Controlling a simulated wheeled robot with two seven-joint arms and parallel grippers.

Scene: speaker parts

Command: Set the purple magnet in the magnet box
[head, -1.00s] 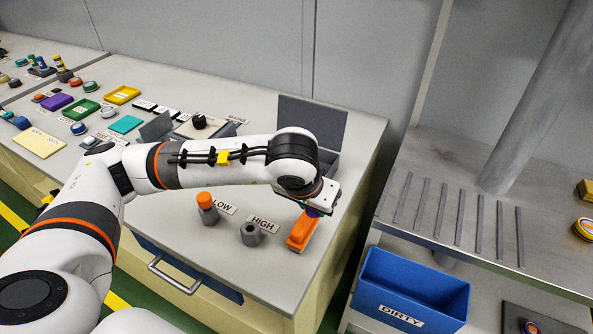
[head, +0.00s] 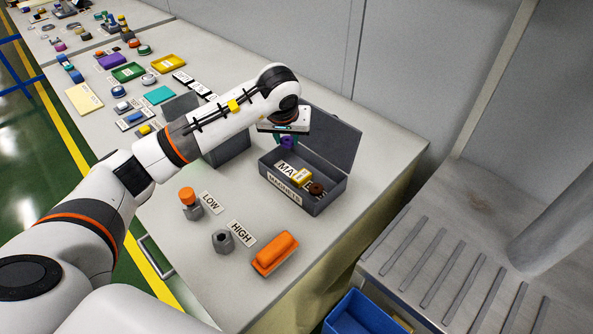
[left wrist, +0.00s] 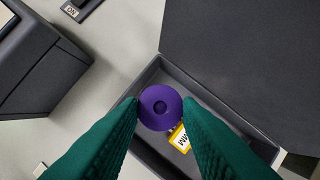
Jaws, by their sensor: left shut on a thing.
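In the left wrist view the magnet (left wrist: 160,107) sits between the green fingertips (left wrist: 161,108). In the head view it shows over the back left part of the magnet box (head: 313,206), a grey box with its lid open at the back. The box holds a yellow magnet (head: 302,178) and a brown ring (head: 316,188). In the left wrist view the magnet overlaps the box's left edge. Its height above the box floor is hard to tell. My right gripper is not in view.
An orange block (head: 275,253) lies in front of the box. Orange-topped (head: 188,196) and grey (head: 222,241) posts stand by the LOW and HIGH labels. Another grey box (head: 232,146) stands left of the gripper. A blue bin (head: 358,315) is below the bench at right.

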